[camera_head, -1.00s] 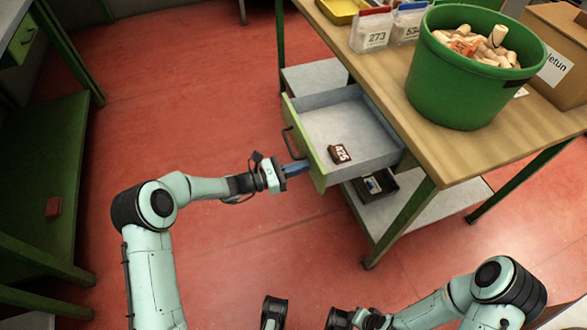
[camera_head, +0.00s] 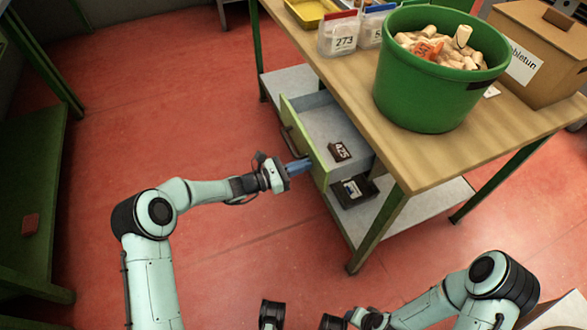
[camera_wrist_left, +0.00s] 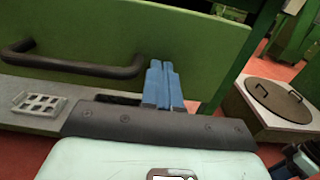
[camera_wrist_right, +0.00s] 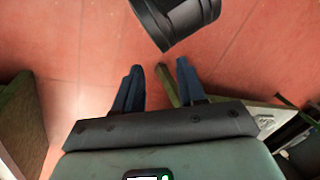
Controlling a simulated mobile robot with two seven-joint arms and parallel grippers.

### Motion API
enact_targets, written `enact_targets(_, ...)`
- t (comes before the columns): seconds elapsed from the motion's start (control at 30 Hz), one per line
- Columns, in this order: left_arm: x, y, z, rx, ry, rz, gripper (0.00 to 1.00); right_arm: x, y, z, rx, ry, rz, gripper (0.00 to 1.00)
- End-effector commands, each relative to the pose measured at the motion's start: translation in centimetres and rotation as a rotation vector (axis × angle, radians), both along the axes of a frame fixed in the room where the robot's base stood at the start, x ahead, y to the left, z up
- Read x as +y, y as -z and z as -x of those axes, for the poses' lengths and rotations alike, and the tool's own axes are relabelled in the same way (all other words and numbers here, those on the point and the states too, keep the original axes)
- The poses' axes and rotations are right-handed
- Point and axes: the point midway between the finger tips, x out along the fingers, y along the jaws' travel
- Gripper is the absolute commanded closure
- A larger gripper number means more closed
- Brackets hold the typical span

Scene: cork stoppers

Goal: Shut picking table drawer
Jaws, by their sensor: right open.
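The picking table (camera_head: 480,135) has a wooden top. Its drawer (camera_head: 325,122) is partly pulled out to the left, with a green front (camera_head: 306,147), grey inside and dark bar handle (camera_head: 291,140). The handle also shows in the left wrist view (camera_wrist_left: 75,65). A small dark block (camera_head: 340,151) with white lettering lies in the drawer. My left gripper (camera_head: 306,164) has its blue fingers together, empty, at the drawer front beside the handle; it seems to touch the front. In the right wrist view, my right gripper (camera_wrist_right: 155,72) is open and empty, away from the drawer.
On the tabletop stand a green tub (camera_head: 428,95) of corks, a cardboard box (camera_head: 535,50) and small labelled containers (camera_head: 340,35). A dark box (camera_head: 354,191) lies on the lower shelf below the drawer. Red floor to the left is clear, with a green bench (camera_head: 30,180) beyond.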

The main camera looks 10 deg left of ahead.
Motion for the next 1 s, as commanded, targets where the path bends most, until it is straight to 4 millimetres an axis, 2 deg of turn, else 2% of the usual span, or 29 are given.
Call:
enact_targets(0.1,-2.5,0.4,-1.5,-0.001,0.004,0.002,1.0,-0.6,1.2,-1.1,-0.027,0.012,0.015,0.6)
enact_targets(0.37,-7.3,0.5,-4.8,-0.001,0.002,0.001,1.0,-2.4,3.5,-4.4,-0.112,0.047,0.058,0.6)
enact_targets(0.5,-9.2,0.4,-6.1,0.0,0.002,0.002,1.0,-2.5,5.6,-1.6,-0.023,0.046,0.052,0.6)
enact_targets(0.6,-10.0,0.3,-6.7,0.0,0.001,0.001,1.0,-2.7,6.4,-0.6,0.013,0.046,0.05,0.6)
enact_targets(0.8,-11.0,0.1,-7.4,0.001,0.0,0.0,1.0,-2.8,7.2,0.5,0.051,0.049,0.049,0.6)
enact_targets(1.0,-11.2,0.0,-7.5,0.0,-0.001,0.001,1.0,-2.9,7.3,0.7,0.058,0.049,0.05,0.6)
